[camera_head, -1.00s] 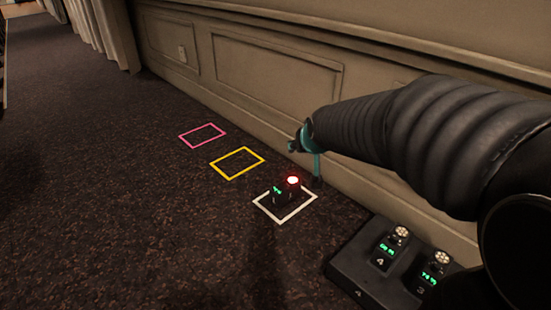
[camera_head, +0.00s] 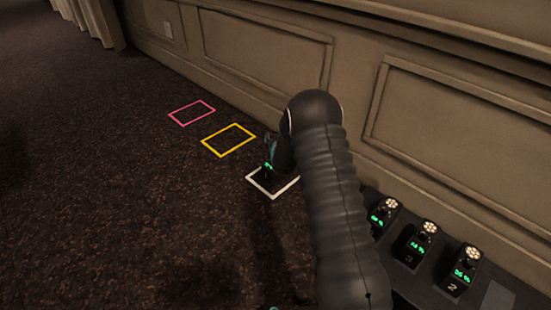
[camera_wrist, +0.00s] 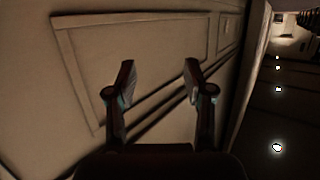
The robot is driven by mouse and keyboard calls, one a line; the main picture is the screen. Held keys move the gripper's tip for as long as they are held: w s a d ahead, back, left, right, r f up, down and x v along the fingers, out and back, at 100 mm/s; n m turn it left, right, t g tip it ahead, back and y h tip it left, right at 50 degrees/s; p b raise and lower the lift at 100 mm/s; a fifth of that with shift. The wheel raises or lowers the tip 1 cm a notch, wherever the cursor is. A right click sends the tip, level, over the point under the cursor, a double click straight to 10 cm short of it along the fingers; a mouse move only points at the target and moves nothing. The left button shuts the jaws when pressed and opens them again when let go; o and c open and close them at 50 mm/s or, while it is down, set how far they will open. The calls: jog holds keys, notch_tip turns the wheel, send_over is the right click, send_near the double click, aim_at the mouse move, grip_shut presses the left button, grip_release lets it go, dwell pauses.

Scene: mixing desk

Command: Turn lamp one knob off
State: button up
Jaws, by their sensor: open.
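A black desk panel (camera_head: 415,288) lies at the lower right of the head view. It carries a knob unit marked 2 (camera_head: 462,268), one marked 3 (camera_head: 420,244) and another (camera_head: 382,217), each with a pale round top and green digits. I see no knob marked one. My gripper (camera_wrist: 157,82) is open and empty in the wrist view, its two fingers spread before the panelled wall (camera_wrist: 150,45). In the head view my gripper is mostly hidden behind my arm, near the white outline.
Yellow (camera_head: 228,140) and pink (camera_head: 192,113) outlines lie farther back, empty. The wall runs along the right. Carpet at left is clear.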

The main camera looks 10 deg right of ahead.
jog(key=s+f+t, duration=0.3)
jog(key=f, duration=1.8)
jog(key=shift+h, duration=0.3)
jog(key=w, duration=0.3)
jog(key=w+d+b, duration=0.1)
jog(key=w, duration=0.3)
jog(key=w+b, duration=0.1)
jog(key=w, duration=0.3)
jog(key=shift+w+d+r, duration=0.15)
jog(key=shift+w, duration=0.05)
jog(key=shift+w+r+b, duration=0.1)
jog(key=shift+w+b, duration=0.25)
jog(key=shift+w, duration=0.55)
grip_shut()
